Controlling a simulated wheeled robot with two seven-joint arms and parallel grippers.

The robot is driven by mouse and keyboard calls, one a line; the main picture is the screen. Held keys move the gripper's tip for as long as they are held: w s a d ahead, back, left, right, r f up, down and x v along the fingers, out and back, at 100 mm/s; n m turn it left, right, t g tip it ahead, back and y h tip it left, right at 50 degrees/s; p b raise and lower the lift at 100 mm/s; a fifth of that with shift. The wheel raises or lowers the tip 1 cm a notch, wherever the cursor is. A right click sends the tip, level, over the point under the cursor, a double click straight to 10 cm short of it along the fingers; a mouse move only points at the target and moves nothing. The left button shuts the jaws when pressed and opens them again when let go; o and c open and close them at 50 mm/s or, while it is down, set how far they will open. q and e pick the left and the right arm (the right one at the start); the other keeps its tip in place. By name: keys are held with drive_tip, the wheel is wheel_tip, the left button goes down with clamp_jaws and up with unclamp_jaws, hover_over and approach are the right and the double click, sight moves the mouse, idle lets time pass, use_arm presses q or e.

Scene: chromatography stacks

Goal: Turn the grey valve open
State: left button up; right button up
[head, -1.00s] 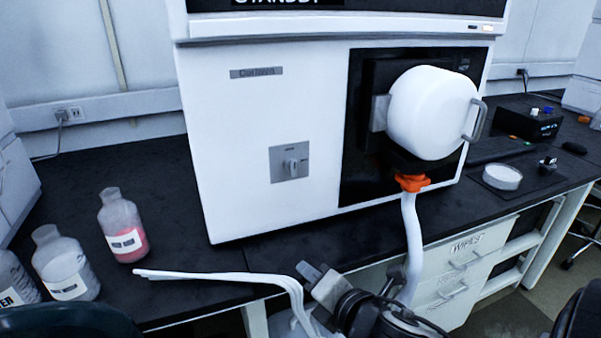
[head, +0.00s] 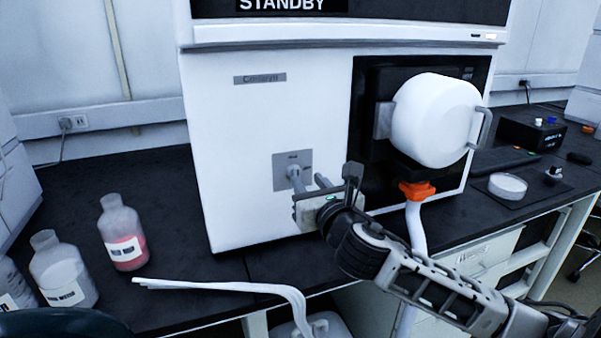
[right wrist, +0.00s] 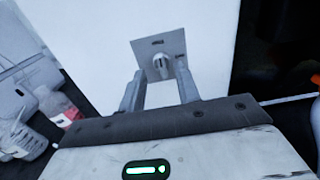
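The grey valve is a small knob on a square grey plate (head: 283,158) on the front of the white instrument. In the head view my right gripper hides most of the knob. In the right wrist view the knob (right wrist: 160,66) shows on its plate (right wrist: 170,44), with its grip roughly upright. My right gripper (head: 308,176) is in front of the plate, its fingers pointing at it. In the right wrist view the gripper (right wrist: 160,80) is open, one finger on each side of the knob, with no clear contact. My left gripper is not in view.
A white round vessel (head: 436,120) with an orange fitting (head: 417,191) and hose is on the instrument's right side. Bottles (head: 122,235) and white tubes (head: 215,287) are on the black bench at left. A white dish (head: 507,185) is at right.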

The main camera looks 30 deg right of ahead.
sight(298, 170)
drive_tip(key=x, duration=0.5)
drive_tip(key=shift+w, duration=0.15)
clamp_jaws()
